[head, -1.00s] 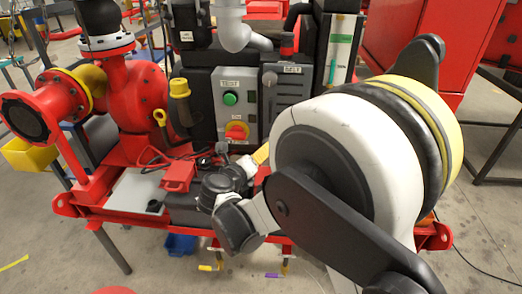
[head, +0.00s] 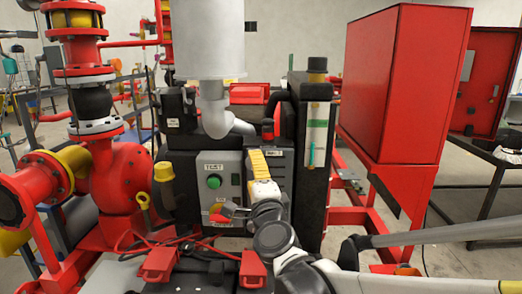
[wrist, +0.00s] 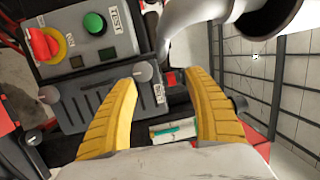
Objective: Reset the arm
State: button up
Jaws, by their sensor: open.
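My gripper (head: 256,158) is raised in front of the grey control panel in the head view, its yellow fingers pointing up. In the wrist view the two yellow fingers of my gripper (wrist: 163,76) stand apart with nothing between them. The control panel (head: 206,168) has a green TEST button (head: 214,182). The wrist view shows the green button (wrist: 95,22) and a red knob on yellow (wrist: 42,43) beyond the left finger. My gripper hides part of the grey ribbed box beside the panel in the head view. I cannot tell whether the fingers touch anything.
A grey pipe elbow (head: 216,115) hangs above the panel, and it is close beyond the fingers in the wrist view (wrist: 200,25). A black column with a gauge (head: 314,140) and a large red cabinet (head: 405,85) stand right. Red pump pipework (head: 120,175) stands left. Red clamps (head: 160,262) lie in front.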

jog(key=s+d+f+n+g+h, duration=0.1)
jog(key=s+d+f+n+g, duration=0.2)
jog(key=s, duration=0.6)
jog(key=s+d+f+n+g+h, duration=0.1)
jog(key=s+d+f+n+g, duration=0.3)
jog(key=s+d+f+n, duration=0.3)
jog(key=s+d+f+n+g+h, duration=0.1)
jog(key=s+d+f+n+g, duration=0.3)
jog(key=s+d+f+n, duration=0.2)
jog(key=s+d+f, duration=0.2)
jog(key=s+d, duration=0.2)
jog(key=s, duration=0.1)
jog(key=shift+d+f+h, duration=0.15)
jog(key=shift+d+h, duration=0.15)
